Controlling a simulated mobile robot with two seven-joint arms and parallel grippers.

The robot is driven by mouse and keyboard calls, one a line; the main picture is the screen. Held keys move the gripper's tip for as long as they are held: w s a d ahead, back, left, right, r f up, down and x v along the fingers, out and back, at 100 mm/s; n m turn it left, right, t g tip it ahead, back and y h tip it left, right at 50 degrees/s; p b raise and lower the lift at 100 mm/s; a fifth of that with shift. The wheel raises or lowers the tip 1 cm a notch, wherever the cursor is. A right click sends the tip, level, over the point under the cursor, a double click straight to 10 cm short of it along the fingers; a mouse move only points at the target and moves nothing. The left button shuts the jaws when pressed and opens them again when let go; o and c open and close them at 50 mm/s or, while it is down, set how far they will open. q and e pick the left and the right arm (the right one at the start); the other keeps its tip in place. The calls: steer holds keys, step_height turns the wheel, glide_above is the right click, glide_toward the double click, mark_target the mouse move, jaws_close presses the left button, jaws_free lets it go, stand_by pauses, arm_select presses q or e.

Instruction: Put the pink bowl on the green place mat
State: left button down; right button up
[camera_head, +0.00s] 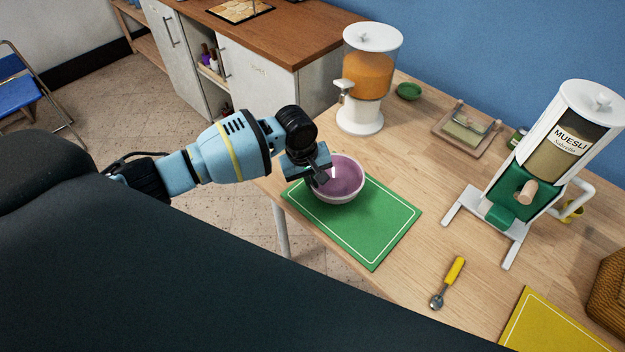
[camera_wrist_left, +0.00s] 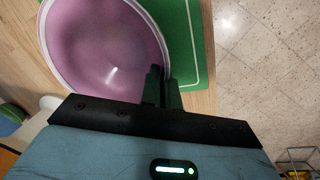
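The pink bowl (camera_head: 343,176), white outside, is at the back left part of the green place mat (camera_head: 375,228) in the head view. It looks upright, and I cannot tell whether its base touches the mat. My left gripper (camera_head: 322,180) is at the bowl's near left rim. In the left wrist view, the narrow fingers (camera_wrist_left: 163,88) stand close together on either side of the rim of the bowl (camera_wrist_left: 100,50). The mat (camera_wrist_left: 185,35) shows beyond the rim there. The bowl hides part of the mat. My right gripper is not in view.
A cereal dispenser (camera_head: 368,80) stands behind the bowl, near a small green bowl (camera_head: 409,91). A muesli dispenser (camera_head: 555,150) stands at the right. A yellow-handled scoop (camera_head: 448,283) and a yellow mat (camera_head: 550,328) lie at the front right. The wooden table (camera_head: 425,165) between is clear.

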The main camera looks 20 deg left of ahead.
arm_select(q)
steer(key=shift+f, duration=0.3)
steer(key=c, duration=1.6)
jaws_free()
steer(key=shift+c, duration=0.2)
